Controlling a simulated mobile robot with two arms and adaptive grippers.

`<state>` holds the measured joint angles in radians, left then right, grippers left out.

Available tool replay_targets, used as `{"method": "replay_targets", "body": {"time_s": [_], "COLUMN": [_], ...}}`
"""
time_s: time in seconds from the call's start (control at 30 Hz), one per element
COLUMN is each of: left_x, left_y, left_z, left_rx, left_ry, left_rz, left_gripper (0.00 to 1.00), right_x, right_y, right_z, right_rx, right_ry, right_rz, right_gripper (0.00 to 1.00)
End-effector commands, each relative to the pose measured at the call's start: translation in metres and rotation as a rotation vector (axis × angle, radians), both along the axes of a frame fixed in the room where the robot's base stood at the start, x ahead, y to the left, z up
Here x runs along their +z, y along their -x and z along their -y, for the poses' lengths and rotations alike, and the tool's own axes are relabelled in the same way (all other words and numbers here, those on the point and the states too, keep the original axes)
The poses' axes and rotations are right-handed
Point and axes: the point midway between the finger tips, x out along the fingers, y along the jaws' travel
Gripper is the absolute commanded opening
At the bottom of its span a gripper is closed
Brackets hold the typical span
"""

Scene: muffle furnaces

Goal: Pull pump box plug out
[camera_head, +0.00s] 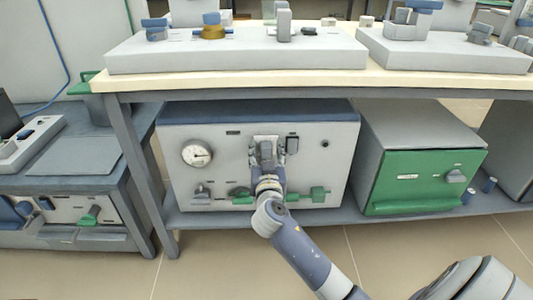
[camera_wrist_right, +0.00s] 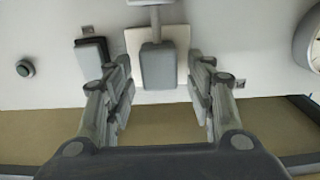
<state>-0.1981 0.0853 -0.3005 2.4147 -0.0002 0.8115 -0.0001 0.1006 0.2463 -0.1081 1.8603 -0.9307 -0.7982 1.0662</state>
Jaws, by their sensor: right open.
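The pump box (camera_head: 225,150) is a light grey box with a dark blue top on the shelf under the bench. My right gripper (camera_head: 267,155) is at its front panel and hides most of the plug there. In the right wrist view the plug (camera_wrist_right: 158,67) is a grey block on a pale socket plate (camera_wrist_right: 181,40), with a grey stem at the top of the picture. My right gripper (camera_wrist_right: 161,75) is open there, one finger on each side of the plug, with visible gaps. The plug is in the plate. My left gripper is not in view.
A round gauge (camera_head: 197,154) and a dark switch (camera_head: 292,144) flank the socket; green fittings (camera_head: 318,194) sit low on the panel. A green-fronted furnace (camera_head: 422,178) stands to the right. The bench top (camera_head: 230,82) overhangs the box.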

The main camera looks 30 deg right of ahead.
Motion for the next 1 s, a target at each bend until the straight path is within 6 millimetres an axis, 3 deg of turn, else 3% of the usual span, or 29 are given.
{"method": "replay_targets", "body": {"time_s": [0.27, 0.37, 0.5, 0.67, 1.0], "left_x": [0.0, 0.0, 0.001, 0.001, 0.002], "left_y": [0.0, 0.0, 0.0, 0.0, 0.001], "left_z": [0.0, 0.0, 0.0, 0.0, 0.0], "left_rx": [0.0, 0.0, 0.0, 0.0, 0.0], "left_ry": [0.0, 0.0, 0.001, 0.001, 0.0], "left_rz": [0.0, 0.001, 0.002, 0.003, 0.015], "left_gripper": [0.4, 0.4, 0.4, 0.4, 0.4], "right_x": [0.0, 0.0, 0.0, -0.001, 0.0], "right_y": [-0.002, -0.002, -0.002, 0.001, 0.032], "right_z": [0.001, 0.001, 0.001, -0.001, -0.02], "right_rx": [0.0, 0.0, 0.0, 0.001, 0.001], "right_ry": [-0.001, -0.001, -0.001, -0.001, -0.001], "right_rz": [-0.001, -0.001, -0.001, -0.001, 0.001], "right_gripper": [0.5, 0.32, 0.0, 0.0, 0.0]}}
